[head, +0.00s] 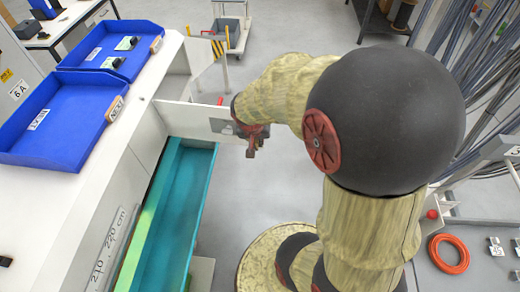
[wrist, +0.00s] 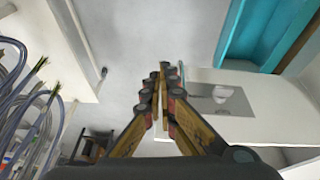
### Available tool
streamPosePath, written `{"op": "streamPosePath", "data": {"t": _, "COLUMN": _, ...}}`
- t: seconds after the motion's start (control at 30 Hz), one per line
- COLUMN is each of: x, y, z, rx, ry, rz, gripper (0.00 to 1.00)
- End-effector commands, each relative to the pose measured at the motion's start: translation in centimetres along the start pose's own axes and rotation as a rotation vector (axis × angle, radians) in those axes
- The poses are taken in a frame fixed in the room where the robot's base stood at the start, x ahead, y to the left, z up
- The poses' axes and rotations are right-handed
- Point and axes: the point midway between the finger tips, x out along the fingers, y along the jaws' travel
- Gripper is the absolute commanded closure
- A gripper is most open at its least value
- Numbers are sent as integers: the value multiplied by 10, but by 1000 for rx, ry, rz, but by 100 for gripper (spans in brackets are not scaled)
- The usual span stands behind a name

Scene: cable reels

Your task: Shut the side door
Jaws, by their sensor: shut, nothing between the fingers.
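The side door appears to be the white panel (head: 182,117) that stands out from the white cabinet (head: 60,215) at roughly a right angle, open. A grey plate (head: 222,127) sits near its free end. In the wrist view the door (wrist: 275,105) lies right of the fingers, with its grey plate (wrist: 222,98). My gripper (head: 252,150) is at the door's free end in the head view, partly hiding it. In the wrist view my gripper (wrist: 162,70) is shut and empty, its fingers beside the door's edge. I cannot tell whether they touch it.
A teal trough (head: 180,205) lies along the cabinet, near side of the door. Blue trays (head: 60,120) sit on the cabinet top. Another white panel (head: 205,52) stands farther back. Cables (wrist: 20,100) hang at left in the wrist view. Grey floor (head: 290,180) beside the door is clear.

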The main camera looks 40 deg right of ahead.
Motion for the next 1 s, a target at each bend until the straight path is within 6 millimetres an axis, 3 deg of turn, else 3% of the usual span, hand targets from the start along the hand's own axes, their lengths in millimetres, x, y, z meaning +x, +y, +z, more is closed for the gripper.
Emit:
{"op": "streamPosePath", "data": {"t": 0.33, "x": 9, "y": -6, "z": -8, "rx": 125, "ry": 28, "rz": -22, "gripper": 100}}
{"op": "streamPosePath", "data": {"t": 0.83, "x": 103, "y": -8, "z": -10, "rx": 122, "ry": 25, "rz": -22, "gripper": 100}}
{"op": "streamPosePath", "data": {"t": 1.0, "x": 105, "y": -6, "z": -32, "rx": 124, "ry": 28, "rz": -23, "gripper": 100}}
